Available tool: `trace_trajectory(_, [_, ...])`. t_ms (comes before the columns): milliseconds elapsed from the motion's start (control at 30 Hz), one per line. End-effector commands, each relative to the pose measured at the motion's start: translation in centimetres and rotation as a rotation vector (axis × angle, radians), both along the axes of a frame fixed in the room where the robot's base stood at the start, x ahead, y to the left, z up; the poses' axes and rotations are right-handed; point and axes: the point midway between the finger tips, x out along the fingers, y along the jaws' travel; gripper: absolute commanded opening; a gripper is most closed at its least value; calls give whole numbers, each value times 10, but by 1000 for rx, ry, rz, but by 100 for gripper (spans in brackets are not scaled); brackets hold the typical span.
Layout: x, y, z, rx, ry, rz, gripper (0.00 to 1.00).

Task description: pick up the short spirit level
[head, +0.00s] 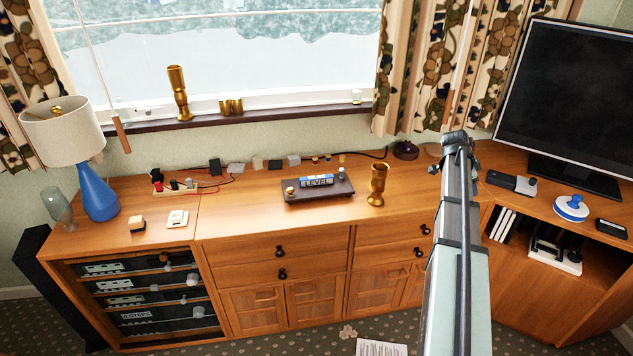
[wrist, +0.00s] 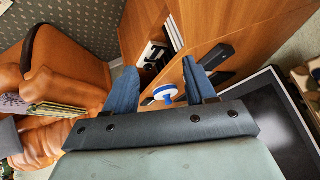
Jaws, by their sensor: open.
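The short spirit level (head: 316,181), a small blue and silver bar marked LEVEL, lies on a dark tray (head: 330,194) on the wooden sideboard in the head view. My gripper (head: 458,140) is to the right of it, raised in front of the sideboard's right part, well apart from the level. In the wrist view my gripper (wrist: 160,80) has its two blue fingers spread with nothing held between them. The level does not show in the wrist view.
A brass goblet (head: 377,184) stands just right of the tray. Small knobs sit at the tray's ends. Cables and adapters (head: 215,167) lie behind left. A blue lamp (head: 98,190) stands far left, a dark screen (head: 570,95) right. Bare sideboard top lies left of the tray.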

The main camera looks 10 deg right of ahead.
Motion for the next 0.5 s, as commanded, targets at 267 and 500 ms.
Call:
trace_trajectory(267, [86, 46, 61, 91, -96, -68, 55])
trace_trajectory(500, [164, 152, 67, 241, -77, -27, 55])
